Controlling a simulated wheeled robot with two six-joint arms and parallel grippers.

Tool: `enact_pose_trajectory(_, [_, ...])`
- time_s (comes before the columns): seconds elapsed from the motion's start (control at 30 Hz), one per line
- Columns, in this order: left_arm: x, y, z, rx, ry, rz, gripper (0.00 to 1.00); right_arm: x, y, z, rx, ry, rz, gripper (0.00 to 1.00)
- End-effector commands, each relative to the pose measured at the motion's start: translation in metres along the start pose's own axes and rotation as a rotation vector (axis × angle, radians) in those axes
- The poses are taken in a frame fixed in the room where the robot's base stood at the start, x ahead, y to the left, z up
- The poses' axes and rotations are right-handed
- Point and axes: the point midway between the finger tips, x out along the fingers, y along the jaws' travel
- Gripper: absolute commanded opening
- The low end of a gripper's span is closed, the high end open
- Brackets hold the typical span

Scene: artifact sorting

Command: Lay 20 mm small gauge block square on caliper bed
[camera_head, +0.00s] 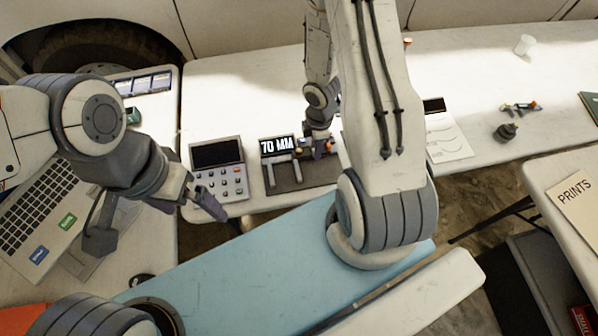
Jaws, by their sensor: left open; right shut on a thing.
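The caliper bed (290,186) is a dark flat base on the white table, with pale caliper jaws (283,172) and a black display (277,146) reading "70 MM". My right gripper (319,151) is low at the right end of the caliper, beside the display. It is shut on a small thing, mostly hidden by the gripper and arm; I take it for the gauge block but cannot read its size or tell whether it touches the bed.
A grey keypad device (218,168) stands left of the caliper. A laptop (45,205) lies at the left. Right of my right arm are a paper sheet (447,140), a dark knob-like object (506,131) and a white cup (524,45).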

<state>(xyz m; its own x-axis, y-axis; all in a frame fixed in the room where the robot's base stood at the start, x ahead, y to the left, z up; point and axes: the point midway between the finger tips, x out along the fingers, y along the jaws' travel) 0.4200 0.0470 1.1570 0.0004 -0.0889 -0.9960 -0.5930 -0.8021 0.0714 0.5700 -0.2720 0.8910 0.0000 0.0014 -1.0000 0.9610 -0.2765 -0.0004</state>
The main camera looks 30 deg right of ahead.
Motion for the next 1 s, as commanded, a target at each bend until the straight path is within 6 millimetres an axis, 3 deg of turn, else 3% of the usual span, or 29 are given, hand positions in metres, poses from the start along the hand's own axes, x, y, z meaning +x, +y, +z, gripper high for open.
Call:
enact_pose_trajectory(0.03, [0.012,-0.001,0.001,0.000,0.000,0.000,1.00,0.012,0.000,-0.011,-0.011,0.000,0.000,0.00])
enact_pose_trajectory(0.17, [0.028,-0.002,0.002,0.001,0.000,0.000,1.00,0.031,0.000,-0.041,-0.015,0.000,0.000,0.00])
enact_pose_trajectory(0.43, [0.036,-0.003,0.002,0.002,0.000,0.000,1.00,0.058,0.001,-0.095,-0.011,-0.001,0.000,0.00])
enact_pose_trajectory(0.67, [0.040,-0.003,0.002,0.002,0.000,0.000,1.00,0.068,0.002,-0.107,-0.004,0.000,0.001,0.00])
enact_pose_trajectory(1.0, [0.079,-0.006,0.004,0.002,0.000,0.000,1.00,0.107,0.002,-0.106,-0.001,0.000,0.001,0.00])
